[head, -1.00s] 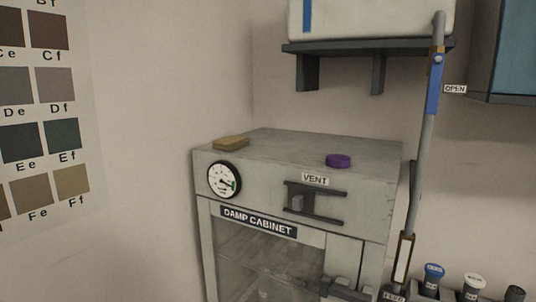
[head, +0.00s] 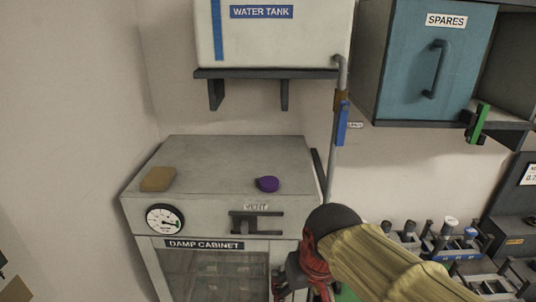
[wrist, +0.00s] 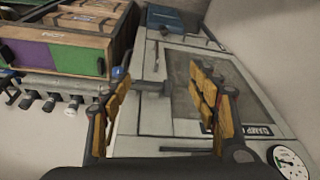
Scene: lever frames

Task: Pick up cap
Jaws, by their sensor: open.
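A small purple cap (head: 267,184) lies on the top of the damp cabinet (head: 215,160), right of its middle and near the front, in the head view. I cannot make the cap out in the wrist view. My gripper (wrist: 158,80) is open, with its two tan-padded fingers apart and nothing between them. It is in front of the cabinet's door side, lower than the cap and to its right. In the head view my wrist and forearm come in from the lower right, and the fingertips are not clear there.
A tan block (head: 158,179) lies left of the cap on the cabinet top. The vent bar (head: 256,222) sticks out of the cabinet front. A shelf with the water tank (head: 285,40) hangs above, and a pipe (head: 332,150) runs down at the right.

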